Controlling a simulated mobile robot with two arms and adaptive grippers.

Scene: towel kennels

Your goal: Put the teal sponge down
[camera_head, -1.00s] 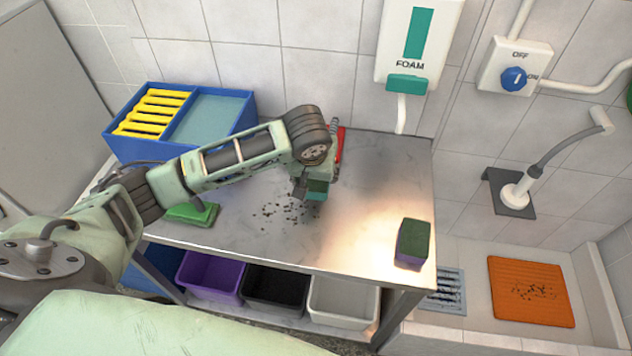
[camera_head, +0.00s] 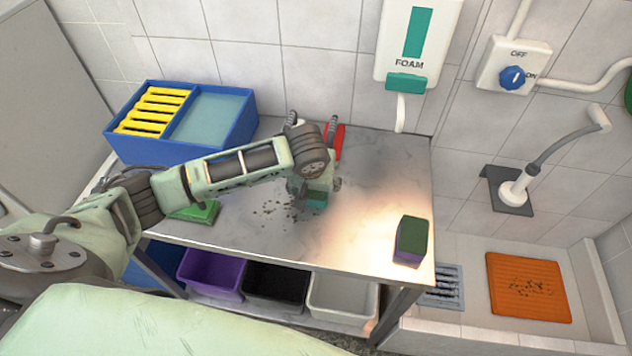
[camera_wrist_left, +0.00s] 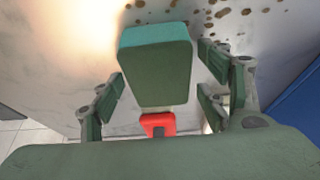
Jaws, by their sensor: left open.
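The teal sponge (camera_head: 317,199) is on the metal table, mostly hidden behind my left gripper (camera_head: 316,188) in the head view. In the left wrist view the sponge (camera_wrist_left: 155,70) shows a teal strip and a dark green face. My left gripper (camera_wrist_left: 160,80) is open around it, with a finger on each side and gaps between the fingers and the sponge. The sponge appears to rest on the table top, though its contact is partly hidden. My right gripper is in neither view.
Dark crumbs (camera_head: 280,206) lie beside the gripper. A blue two-part tub (camera_head: 150,150) stands at the back left, a green brush or pad (camera_head: 196,212) in front. A red object (camera_head: 339,140) is behind. A green-purple sponge (camera_head: 411,240) stands right. Bins (camera_head: 342,298) sit below.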

